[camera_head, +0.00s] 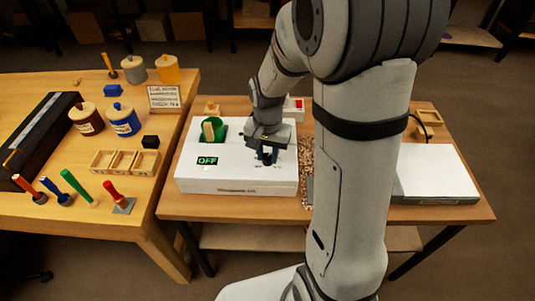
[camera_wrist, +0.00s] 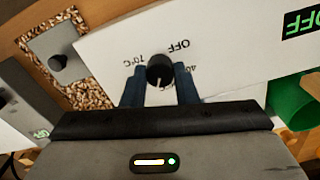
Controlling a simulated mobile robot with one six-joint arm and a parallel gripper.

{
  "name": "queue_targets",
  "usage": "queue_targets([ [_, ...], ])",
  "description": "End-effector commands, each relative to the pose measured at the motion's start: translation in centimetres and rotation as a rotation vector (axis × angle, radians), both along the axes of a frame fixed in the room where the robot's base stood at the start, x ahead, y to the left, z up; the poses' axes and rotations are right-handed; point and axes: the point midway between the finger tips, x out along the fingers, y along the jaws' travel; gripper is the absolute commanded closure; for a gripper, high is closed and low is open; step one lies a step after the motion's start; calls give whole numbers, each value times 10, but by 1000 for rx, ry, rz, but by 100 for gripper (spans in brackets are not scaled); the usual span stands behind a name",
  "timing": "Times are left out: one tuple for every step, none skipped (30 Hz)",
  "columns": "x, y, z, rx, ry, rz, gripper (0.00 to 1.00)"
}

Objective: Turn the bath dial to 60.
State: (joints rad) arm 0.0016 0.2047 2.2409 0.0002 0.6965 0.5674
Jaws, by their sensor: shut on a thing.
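The bath (camera_head: 235,185) is a white box with a green display reading OFF (camera_head: 207,161). Its black dial (camera_wrist: 160,68) is a round knob on the white top panel, with OFF, 70°C and a partly hidden 40 printed around it. A pale mark on the knob points towards my gripper's body in the wrist view; other labels are hidden. My gripper (camera_wrist: 161,82) has its blue fingers on either side of the knob and is shut on it. In the head view my gripper (camera_head: 267,155) is above the bath's right part, largely covering the dial.
A green pot (camera_head: 221,122) with a wooden piece stands in the bath's back left; it also shows in the wrist view (camera_wrist: 291,104). A tray of brown grains (camera_head: 306,160) adjoins on the right. A white-topped box (camera_head: 437,173) stands farther right. Handled tools and jars occupy the left table (camera_head: 60,220).

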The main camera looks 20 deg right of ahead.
Motion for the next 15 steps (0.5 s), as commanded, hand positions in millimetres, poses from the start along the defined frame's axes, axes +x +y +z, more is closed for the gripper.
queue_targets([
  [1, -1, 0, -2, -5, -42, 96],
  [1, -1, 0, -2, -5, -69, 96],
  [1, -1, 0, -2, -5, -107, 96],
  [1, -1, 0, -2, -5, -133, 96],
  [1, -1, 0, -2, -5, -160, 96],
  [1, -1, 0, -1, -5, -194, 96],
  [1, -1, 0, -1, -5, -219, 96],
  [1, -1, 0, -1, -5, -244, 96],
  [1, -1, 0, -1, -6, -275, 96],
  [1, -1, 0, -1, -6, -298, 96],
  [1, -1, 0, -1, -6, -319, 96],
  [1, -1, 1, -1, -6, -345, 96],
  [1, -1, 1, -1, -6, -365, 96],
  [1, -1, 1, -1, -6, -383, 96],
  [1, -1, 1, -1, -6, -405, 96],
])
